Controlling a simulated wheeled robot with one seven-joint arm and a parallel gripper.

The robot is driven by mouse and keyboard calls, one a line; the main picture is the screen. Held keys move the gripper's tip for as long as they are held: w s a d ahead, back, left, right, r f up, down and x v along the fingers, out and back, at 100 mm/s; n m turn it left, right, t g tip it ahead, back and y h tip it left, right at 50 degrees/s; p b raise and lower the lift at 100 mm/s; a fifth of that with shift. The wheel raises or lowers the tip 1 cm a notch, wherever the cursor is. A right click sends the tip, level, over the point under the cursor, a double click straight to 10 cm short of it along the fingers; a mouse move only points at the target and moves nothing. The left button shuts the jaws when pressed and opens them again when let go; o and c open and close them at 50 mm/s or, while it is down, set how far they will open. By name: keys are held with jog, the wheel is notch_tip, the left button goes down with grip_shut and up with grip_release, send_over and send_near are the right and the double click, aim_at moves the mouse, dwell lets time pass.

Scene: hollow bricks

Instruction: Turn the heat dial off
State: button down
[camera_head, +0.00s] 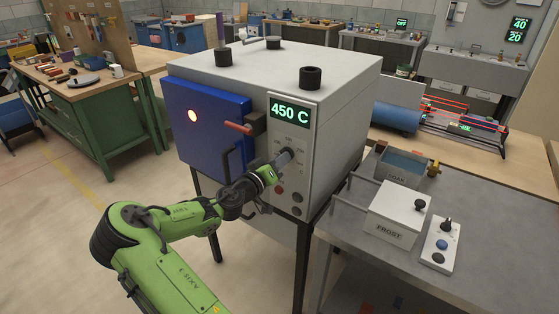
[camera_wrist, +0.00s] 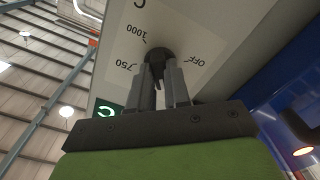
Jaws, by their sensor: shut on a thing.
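The grey kiln (camera_head: 270,75) stands in the middle of the head view with a green display (camera_head: 289,111) reading 450 C. The heat dial is on its front panel below the display; in the head view my gripper (camera_head: 287,157) hides most of it. In the wrist view the dark round heat dial (camera_wrist: 158,54) shows between my fingertips, with printed marks 750, 1000 and OFF around it. My gripper (camera_wrist: 165,70) is shut on the dial. Where the dial's pointer stands is hard to tell.
The blue kiln door (camera_head: 205,125) with a lit round window is left of the panel, and a red-ended lever (camera_head: 238,128) juts out near my wrist. Small buttons (camera_head: 297,198) sit below the dial. A grey bench (camera_head: 350,255) with a FROST box (camera_head: 398,215) stands to the right.

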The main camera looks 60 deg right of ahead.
jog(key=shift+n+p, duration=4.65)
jog(key=shift+n, duration=3.55)
jog(key=c, duration=1.1)
grip_release()
jog(key=a, duration=0.5)
jog(key=w+a+b, duration=0.1)
jog(key=a, duration=0.4)
jog(key=w+a, duration=0.1)
jog(key=a, duration=0.4)
jog(key=shift+w+a, duration=0.2)
jog(key=shift+a, duration=0.1)
